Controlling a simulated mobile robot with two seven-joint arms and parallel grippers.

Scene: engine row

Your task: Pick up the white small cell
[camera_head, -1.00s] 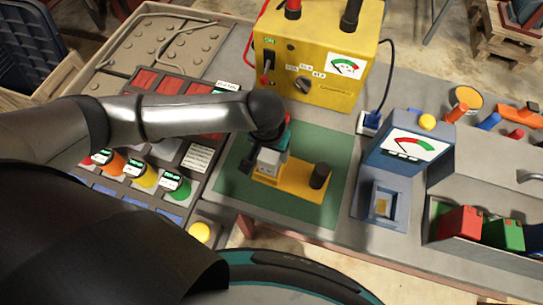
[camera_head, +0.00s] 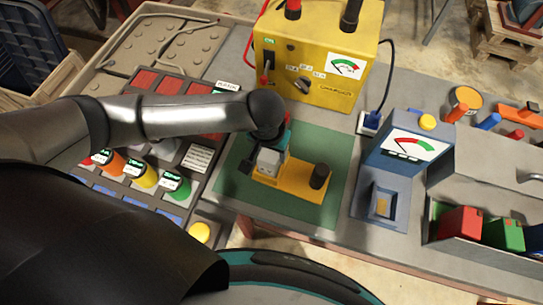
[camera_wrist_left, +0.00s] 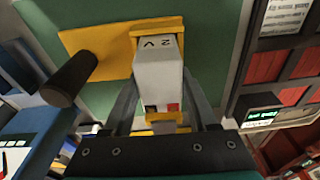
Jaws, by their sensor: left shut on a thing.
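The white small cell (camera_head: 269,159) shows under my left gripper, above one end of a yellow holder (camera_head: 302,183) on the green mat. In the left wrist view the white cell (camera_wrist_left: 157,72) bears the mark "2 V" and has a red and a black patch at its near end. My left gripper (camera_wrist_left: 160,100) is shut on it, one finger on each side. A yellow edge of the holder shows at the cell's far end. I cannot tell whether the cell still touches the holder. My right gripper is not in view.
A black knob (camera_head: 319,175) stands up on the holder's right end. A yellow meter box (camera_head: 314,60) stands behind the mat, a blue-grey meter (camera_head: 407,150) to the right. A panel with coloured cells (camera_head: 145,175) lies left. The green mat (camera_head: 300,210) is bare in front.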

